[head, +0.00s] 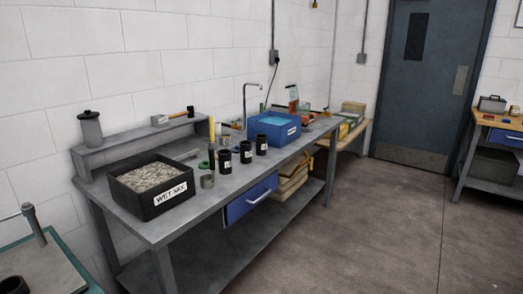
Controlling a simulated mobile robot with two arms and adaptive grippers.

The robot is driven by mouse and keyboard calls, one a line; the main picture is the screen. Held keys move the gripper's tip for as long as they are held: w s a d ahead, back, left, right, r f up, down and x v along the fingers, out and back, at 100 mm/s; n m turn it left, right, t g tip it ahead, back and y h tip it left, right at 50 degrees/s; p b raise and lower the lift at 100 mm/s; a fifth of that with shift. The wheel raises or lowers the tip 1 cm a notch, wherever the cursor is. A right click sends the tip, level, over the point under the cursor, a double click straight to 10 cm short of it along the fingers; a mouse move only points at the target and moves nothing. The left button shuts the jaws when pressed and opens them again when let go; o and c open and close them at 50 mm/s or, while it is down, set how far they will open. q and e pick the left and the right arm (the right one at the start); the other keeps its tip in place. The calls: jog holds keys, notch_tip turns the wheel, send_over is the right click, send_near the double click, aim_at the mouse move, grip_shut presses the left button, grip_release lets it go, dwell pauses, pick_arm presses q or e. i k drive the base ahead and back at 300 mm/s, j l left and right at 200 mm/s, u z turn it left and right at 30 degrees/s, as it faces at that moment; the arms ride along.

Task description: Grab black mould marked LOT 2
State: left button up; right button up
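Three black cylindrical moulds stand upright in a row on the grey metal workbench (165,226). The nearest mould (225,162) is leftmost, the middle mould (246,152) is beside it, and the farthest mould (261,145) is closest to the blue basin. Small pale marks show on them, but they are too small to read, so I cannot tell which is LOT 2. Another dark round object (14,285) is cut off at the bottom left corner. Neither of my grippers is in view.
A black tray (138,206) labelled WET MIX holds gravelly material. A blue basin (285,136) sits behind the moulds. A raised shelf (135,142) runs along the wall. The floor (370,225) at right is clear.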

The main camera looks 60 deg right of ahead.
aim_at(246, 152)
jog(key=k+l, duration=0.1)
jog(key=l, duration=0.75)
jog(key=k+l, duration=0.1)
jog(key=l, duration=0.7)
jog(key=k+l, duration=0.1)
jog(key=l, duration=1.55)
jog(key=k+l, duration=0.15)
jog(key=l, duration=0.7)
jog(key=k+l, duration=0.1)
jog(key=l, duration=0.7)
